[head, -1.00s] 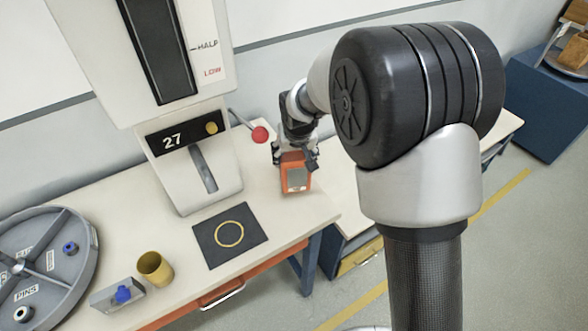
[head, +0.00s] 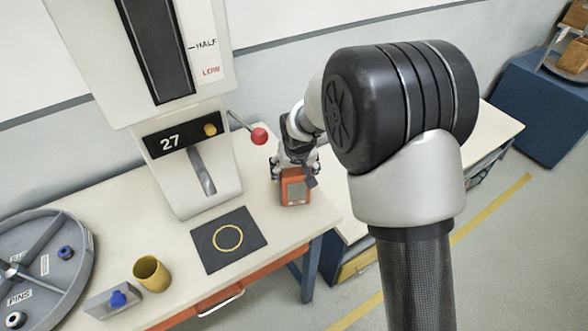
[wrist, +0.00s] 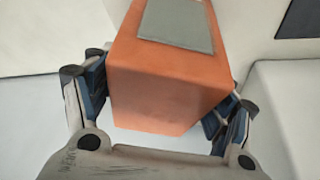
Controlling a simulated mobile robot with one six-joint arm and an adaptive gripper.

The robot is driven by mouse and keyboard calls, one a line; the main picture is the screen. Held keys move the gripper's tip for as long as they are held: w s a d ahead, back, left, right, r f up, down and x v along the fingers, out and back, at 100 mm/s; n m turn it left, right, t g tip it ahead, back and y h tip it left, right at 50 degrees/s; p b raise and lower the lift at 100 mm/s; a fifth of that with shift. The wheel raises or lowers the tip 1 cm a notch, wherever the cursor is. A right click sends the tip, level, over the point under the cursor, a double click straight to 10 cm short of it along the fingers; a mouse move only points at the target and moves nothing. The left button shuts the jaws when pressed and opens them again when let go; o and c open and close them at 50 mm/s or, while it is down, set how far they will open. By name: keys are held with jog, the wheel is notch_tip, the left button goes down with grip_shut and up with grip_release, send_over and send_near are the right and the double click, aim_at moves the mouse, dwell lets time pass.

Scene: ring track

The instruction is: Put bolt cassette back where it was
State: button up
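The bolt cassette (head: 294,189) is an orange block with a grey panel on its face. It is over the right end of the bench in the head view, near the red-knobbed lever. My gripper (head: 296,166) has it from behind and above. In the wrist view the cassette (wrist: 165,85) fills the middle, with blue-padded fingers of my gripper (wrist: 160,100) against both its sides. Whether its underside touches the bench top is not clear.
A dispenser (head: 190,150) marked 27 stands left of the cassette, its red knob (head: 259,136) close by. A black mat (head: 213,258) with a yellow ring lies in front. A yellow cup (head: 151,274), a grey block (head: 100,306) and a round grey wheel tray (head: 78,275) are further left.

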jog(key=shift+o, duration=0.6)
jog(key=p+v, duration=0.3)
jog(key=v, duration=0.9)
jog(key=shift+r+p, duration=0.25)
jog(key=shift+p, duration=0.1)
